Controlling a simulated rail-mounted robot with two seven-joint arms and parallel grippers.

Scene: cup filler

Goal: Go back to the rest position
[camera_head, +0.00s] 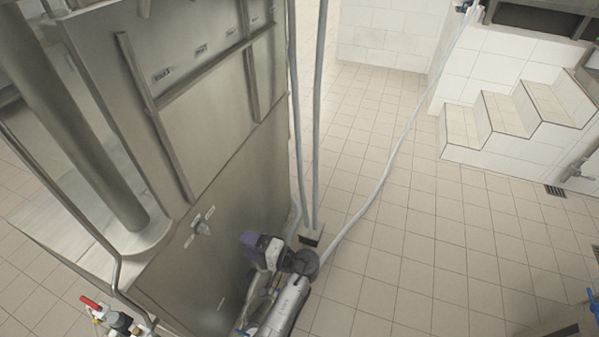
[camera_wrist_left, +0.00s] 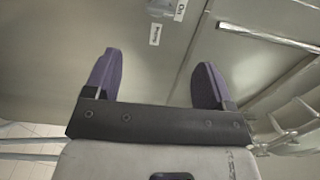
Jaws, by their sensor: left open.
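My left gripper (camera_head: 256,246) is low in the middle of the head view, beside the right side of a large steel machine (camera_head: 205,100). In the left wrist view its two purple fingers stand wide apart, and the gripper (camera_wrist_left: 156,80) is open with nothing between them. A small switch (camera_head: 203,228) with labels is on the machine's lower panel. My right gripper is not in view.
Grey pipes (camera_head: 318,110) run down to a floor drain (camera_head: 311,238) behind the gripper. A red-handled valve (camera_head: 95,304) is at lower left. White tiled steps (camera_head: 505,113) stand at upper right. Tiled floor (camera_head: 420,240) to the right is mostly clear.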

